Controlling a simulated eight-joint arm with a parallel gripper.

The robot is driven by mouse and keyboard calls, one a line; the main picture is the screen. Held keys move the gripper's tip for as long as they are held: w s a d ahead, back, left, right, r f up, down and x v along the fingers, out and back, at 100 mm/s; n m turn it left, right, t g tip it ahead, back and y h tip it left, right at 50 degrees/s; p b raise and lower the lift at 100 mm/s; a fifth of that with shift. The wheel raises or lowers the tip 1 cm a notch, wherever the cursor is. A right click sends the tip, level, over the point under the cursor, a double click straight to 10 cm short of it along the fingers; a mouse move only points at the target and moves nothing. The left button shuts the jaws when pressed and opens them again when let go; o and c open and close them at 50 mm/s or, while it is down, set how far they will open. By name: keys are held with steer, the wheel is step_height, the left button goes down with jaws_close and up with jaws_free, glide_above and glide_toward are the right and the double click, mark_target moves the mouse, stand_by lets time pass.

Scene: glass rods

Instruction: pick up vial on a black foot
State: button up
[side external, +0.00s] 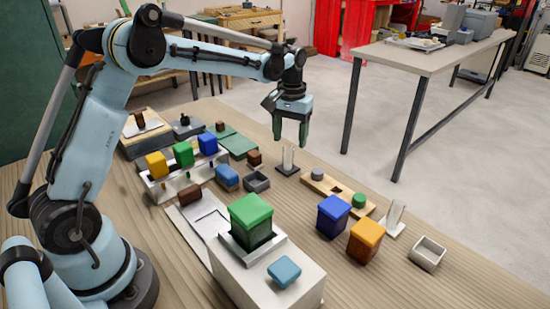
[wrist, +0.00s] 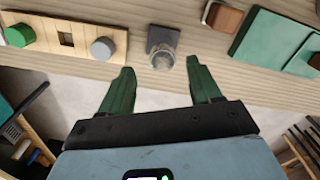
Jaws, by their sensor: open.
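The clear glass vial (side external: 288,157) stands upright on its black foot (side external: 285,171) on the wooden table. My gripper (side external: 291,138) is open and empty, pointing down, with its green fingers just above the vial in the side view. In the wrist view the vial (wrist: 163,60) and its dark foot (wrist: 163,36) appear between and slightly beyond the fingertips of my gripper (wrist: 160,68). I cannot tell the exact height gap. I see no contact between the fingers and the vial.
A wooden board with a grey and a green peg (side external: 337,190) lies right of the vial.

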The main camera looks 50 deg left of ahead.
mark_target(288, 156)
steer(key=shift+a+f, duration=0.2)
steer(key=shift+f, duration=3.65)
jaws_close()
steer(key=shift+r, duration=0.2)
